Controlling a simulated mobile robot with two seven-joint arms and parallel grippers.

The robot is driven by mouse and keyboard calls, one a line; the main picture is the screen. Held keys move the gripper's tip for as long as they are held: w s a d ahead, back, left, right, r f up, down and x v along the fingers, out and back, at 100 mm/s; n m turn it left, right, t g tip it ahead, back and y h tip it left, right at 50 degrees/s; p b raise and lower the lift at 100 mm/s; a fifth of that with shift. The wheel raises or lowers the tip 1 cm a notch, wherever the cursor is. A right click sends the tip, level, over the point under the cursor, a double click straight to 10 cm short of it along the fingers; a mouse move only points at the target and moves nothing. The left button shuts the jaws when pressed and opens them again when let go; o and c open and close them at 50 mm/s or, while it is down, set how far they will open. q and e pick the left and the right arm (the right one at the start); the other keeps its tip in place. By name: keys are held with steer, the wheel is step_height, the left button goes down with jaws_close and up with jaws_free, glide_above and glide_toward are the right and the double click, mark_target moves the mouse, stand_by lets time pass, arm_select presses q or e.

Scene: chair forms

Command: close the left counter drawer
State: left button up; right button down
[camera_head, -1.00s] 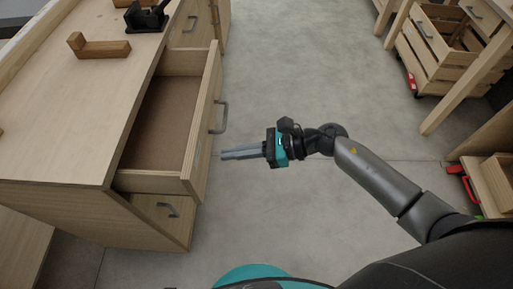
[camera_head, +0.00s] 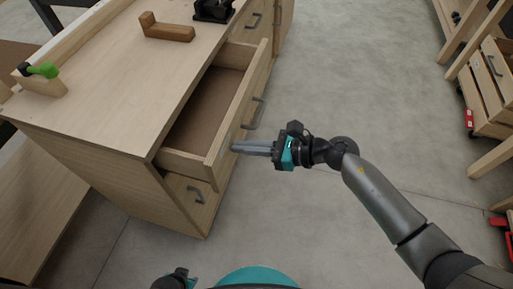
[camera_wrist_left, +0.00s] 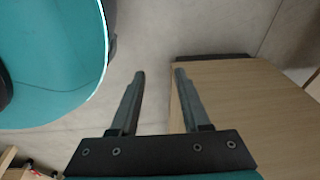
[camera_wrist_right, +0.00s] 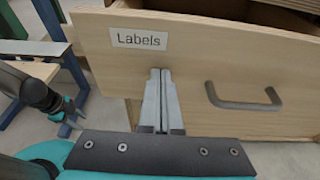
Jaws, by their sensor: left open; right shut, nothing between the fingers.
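The open counter drawer (camera_head: 207,112) sticks out from the wooden counter in the head view, its inside empty. In the right wrist view its front (camera_wrist_right: 230,70) carries a "Labels" sign (camera_wrist_right: 139,39) and a grey bar handle (camera_wrist_right: 243,98). My right gripper (camera_head: 236,147) is shut and empty, its tips at the drawer front in the head view; in the right wrist view the tips (camera_wrist_right: 160,72) are just below the sign, and I cannot tell whether they touch. My left gripper (camera_wrist_left: 158,75) is open and empty beside a wooden panel; in the head view only part of its wrist shows low down.
The counter top (camera_head: 110,75) holds a wooden block (camera_head: 166,28), a black tool (camera_head: 213,9) and a green-handled piece (camera_head: 40,70). Wooden crates (camera_head: 490,90) stand at right. The floor (camera_head: 350,90) between is clear.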

steer(key=w+a, duration=0.1)
steer(key=a, duration=0.3)
steer(key=w+a+b, duration=0.1)
steer(key=a, duration=0.3)
steer(key=w+a, duration=0.1)
steer(key=a, duration=0.3)
steer(key=shift+w+a, duration=0.1)
steer(key=shift+w, duration=0.05)
steer(key=shift+a, duration=0.25)
arm_select(q)
steer(key=shift+w+d+r, duration=0.3)
steer(key=shift+w+d, duration=0.25)
steer(key=shift+w, duration=0.05)
steer(key=shift+w+d+r, duration=0.3)
steer(key=shift+w+d, duration=0.2)
steer(key=shift+w, duration=0.05)
arm_select(e)
steer(key=shift+a, duration=0.1)
steer(key=shift+r, duration=0.1)
